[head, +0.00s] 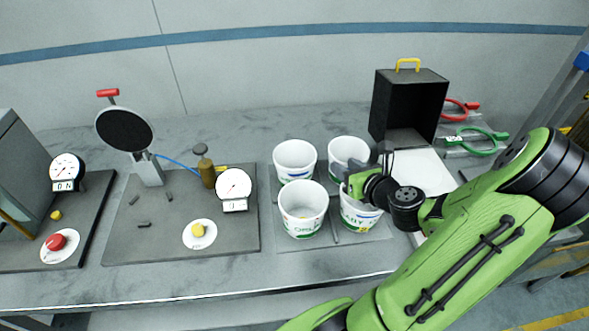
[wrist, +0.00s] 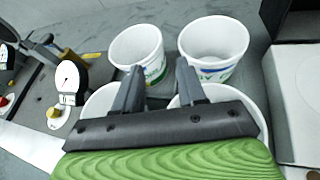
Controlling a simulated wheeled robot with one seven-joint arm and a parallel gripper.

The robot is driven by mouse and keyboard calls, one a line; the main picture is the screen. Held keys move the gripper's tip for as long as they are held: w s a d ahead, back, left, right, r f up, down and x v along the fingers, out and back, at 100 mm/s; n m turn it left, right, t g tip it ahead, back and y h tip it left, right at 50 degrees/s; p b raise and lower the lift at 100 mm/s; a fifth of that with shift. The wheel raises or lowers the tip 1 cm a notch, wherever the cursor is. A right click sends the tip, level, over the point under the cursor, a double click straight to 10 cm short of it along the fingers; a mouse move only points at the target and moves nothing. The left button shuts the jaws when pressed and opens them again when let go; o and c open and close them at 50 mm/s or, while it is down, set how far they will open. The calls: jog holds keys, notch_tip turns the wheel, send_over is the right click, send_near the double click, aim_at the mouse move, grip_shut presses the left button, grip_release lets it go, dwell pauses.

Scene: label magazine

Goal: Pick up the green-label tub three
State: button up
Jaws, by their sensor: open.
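Four-place group of white tubs with coloured labels stands on a grey mat (head: 335,239): back left (head: 295,160), back right (head: 348,152), front left (head: 303,209) and front right (head: 359,215). Green print shows on the front tubs; no number is readable, so I cannot tell which is tub three. In the wrist view, the back left tub (wrist: 137,50) shows green print and the back right tub (wrist: 214,48) blue and green. My gripper (wrist: 160,78) is open and empty, over the front tubs, which it partly hides. In the head view my gripper (head: 358,180) covers part of the front right tub.
A black open-fronted box (head: 408,105) with a yellow handle stands behind right, near red (head: 460,110) and green-handled tools (head: 478,141). Left is a board with a gauge (head: 234,188), a yellow button (head: 198,231) and a round black plate (head: 124,129). The bench front edge is clear.

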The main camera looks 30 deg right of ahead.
aim_at(311, 147)
jog(key=x, duration=1.5)
jog(key=shift+w+a+f+p, duration=0.25)
jog(key=shift+a+f+p, duration=0.05)
jog(key=shift+f, duration=0.05)
jog(key=shift+s, duration=0.1)
jog(key=shift+c, duration=0.9)
grip_shut()
